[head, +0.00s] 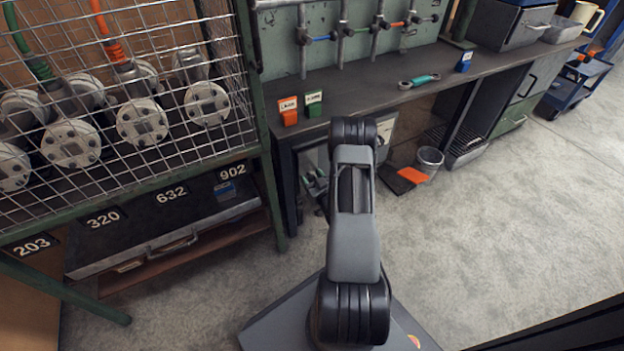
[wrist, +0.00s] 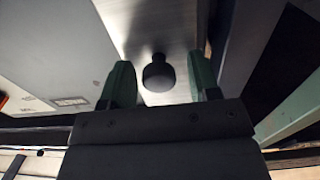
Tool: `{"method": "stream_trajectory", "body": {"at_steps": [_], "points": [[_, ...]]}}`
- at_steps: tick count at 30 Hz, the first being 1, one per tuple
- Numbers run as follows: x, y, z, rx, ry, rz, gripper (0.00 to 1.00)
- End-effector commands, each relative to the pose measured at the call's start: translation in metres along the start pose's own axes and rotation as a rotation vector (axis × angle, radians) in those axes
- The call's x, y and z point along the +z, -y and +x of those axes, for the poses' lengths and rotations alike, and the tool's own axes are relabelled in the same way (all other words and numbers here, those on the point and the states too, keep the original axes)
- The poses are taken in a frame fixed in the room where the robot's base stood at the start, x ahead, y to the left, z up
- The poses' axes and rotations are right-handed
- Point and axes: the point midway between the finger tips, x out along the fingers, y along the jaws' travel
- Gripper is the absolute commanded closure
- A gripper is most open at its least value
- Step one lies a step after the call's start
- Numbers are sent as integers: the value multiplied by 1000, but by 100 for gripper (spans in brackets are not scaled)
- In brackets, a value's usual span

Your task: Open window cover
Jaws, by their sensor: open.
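A brushed-metal plate (wrist: 185,25), seemingly the window cover, faces the wrist camera. A round black knob (wrist: 158,73) stands on it. In the wrist view, my gripper (wrist: 160,78) is open. Its two green fingers lie on either side of the knob, with a visible gap on both sides, closer to the knob's right than its left edge would suggest; depth is hard to judge. In the head view, my gripper (head: 316,184) shows only partly, low under the bench's left end, beside my arm. My arm hides most of the plate there, and the knob is hidden.
The workbench (head: 390,95) overhangs my gripper. A wire-mesh cage rack (head: 258,110) with flanged pipes stands at the left, its green post close to my gripper. A bucket (head: 428,162) and an orange dustpan (head: 411,176) are right of my arm.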

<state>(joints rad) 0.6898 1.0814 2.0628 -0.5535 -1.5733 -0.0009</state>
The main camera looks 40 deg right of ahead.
Motion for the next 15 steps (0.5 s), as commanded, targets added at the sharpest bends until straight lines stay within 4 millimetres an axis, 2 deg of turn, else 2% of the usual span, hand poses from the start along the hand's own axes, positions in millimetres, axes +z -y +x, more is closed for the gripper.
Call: {"method": "stream_trajectory", "body": {"at_steps": [6, 15], "points": [[0, 0, 0, 0, 0, 0, 46], [0, 0, 0, 0, 0, -1, 75]]}}
